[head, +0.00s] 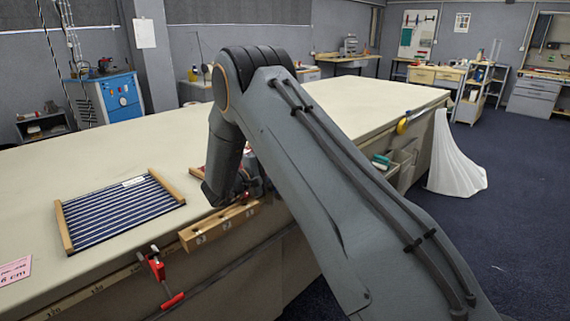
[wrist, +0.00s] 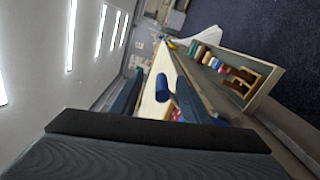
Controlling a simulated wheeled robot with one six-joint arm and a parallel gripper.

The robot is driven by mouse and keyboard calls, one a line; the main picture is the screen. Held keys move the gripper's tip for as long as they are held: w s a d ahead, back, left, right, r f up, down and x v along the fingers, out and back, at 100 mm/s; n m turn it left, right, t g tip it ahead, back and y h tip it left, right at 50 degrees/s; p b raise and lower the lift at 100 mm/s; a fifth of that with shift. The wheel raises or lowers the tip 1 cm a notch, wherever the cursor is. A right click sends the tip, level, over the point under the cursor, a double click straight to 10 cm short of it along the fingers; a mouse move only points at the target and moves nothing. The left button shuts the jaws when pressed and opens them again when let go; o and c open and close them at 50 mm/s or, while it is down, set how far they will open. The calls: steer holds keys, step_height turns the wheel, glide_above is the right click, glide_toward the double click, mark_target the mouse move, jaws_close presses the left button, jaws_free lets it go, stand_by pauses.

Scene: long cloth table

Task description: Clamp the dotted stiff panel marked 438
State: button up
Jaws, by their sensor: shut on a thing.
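My gripper (head: 246,192) is low at the table's front edge, just behind a wooden block. Its fingers are mostly hidden by my arm in the head view. In the wrist view a dark blue cylinder (wrist: 162,88), perhaps a clamp handle, shows between the fingers, which are shut on it or its body. A striped navy panel (head: 115,212) with wooden side rails and a small white label lies flat at left; the label is unreadable. A reddish panel (head: 198,172) is mostly hidden behind my arm. I cannot make out dots or the number 438.
The wooden block (head: 220,225) with numbered marks is on the front edge. A red clamp (head: 157,268) hangs at the edge to its left. A pink card (head: 14,271) lies at far left. An open bin (head: 398,165) hangs at the right side. The far tabletop is clear.

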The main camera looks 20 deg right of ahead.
steer(key=shift+w+a+r, duration=0.35)
steer(key=shift+w+a, duration=0.05)
steer(key=shift+a, duration=0.05)
steer(key=b+v, duration=0.1)
steer(key=v, duration=0.6)
steer(key=shift+s+f+b, duration=0.25)
steer(key=shift+s+b, duration=0.15)
steer(key=shift+s, duration=0.05)
